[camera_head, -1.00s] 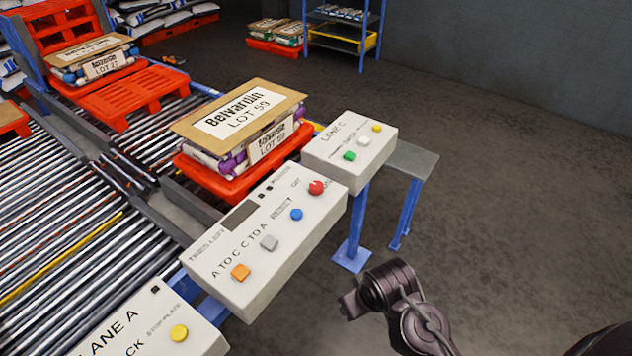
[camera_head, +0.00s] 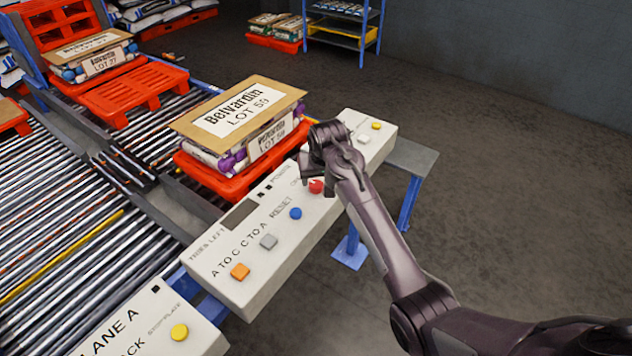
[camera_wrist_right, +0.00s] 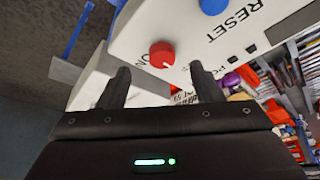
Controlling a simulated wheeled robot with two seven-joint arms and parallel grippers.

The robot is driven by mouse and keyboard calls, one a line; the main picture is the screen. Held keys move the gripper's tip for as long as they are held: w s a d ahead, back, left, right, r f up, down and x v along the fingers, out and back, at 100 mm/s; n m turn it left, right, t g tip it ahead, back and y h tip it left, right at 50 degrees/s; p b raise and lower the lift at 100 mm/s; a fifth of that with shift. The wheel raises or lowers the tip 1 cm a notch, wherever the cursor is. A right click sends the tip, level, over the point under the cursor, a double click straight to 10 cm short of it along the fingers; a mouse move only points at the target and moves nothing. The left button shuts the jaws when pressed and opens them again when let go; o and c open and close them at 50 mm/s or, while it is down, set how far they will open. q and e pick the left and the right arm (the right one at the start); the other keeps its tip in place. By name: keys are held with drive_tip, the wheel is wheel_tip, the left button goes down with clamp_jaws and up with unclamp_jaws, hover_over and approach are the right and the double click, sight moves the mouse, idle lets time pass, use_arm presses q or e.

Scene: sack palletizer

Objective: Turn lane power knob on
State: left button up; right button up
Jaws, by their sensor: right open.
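The red power knob (camera_head: 316,186) is at the right end of the white control box (camera_head: 225,275), beside the blue RESET button (camera_head: 296,213). My right gripper (camera_head: 318,172) is over that end of the box, partly covering the knob. In the right wrist view the red knob (camera_wrist_right: 162,54) shows ahead of my open fingers (camera_wrist_right: 160,88), with a white mark on it and "ON" printed beside it. The fingers look apart from the knob, with nothing between them. My left gripper is not in view.
The white LANE C box (camera_head: 375,140) is just beyond, partly hidden by my right gripper. A red pallet (camera_head: 215,178) with LOT 59 sacks stands behind the control box. An orange button (camera_head: 240,271) and grey button (camera_head: 268,241) are on the box. The floor at right is clear.

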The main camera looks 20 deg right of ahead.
sight(316, 184)
drive_tip(key=w+f+p, duration=0.1)
drive_tip(key=f, duration=0.1)
drive_tip(key=w+f, duration=0.2)
drive_tip(key=shift+w+d+f+p, duration=0.1)
drive_tip(key=shift+w+f+p, duration=0.1)
drive_tip(key=shift+w+p, duration=0.15)
drive_tip(key=shift+x, duration=0.8)
drive_tip(key=shift+s, duration=0.1)
drive_tip(key=c, duration=1)
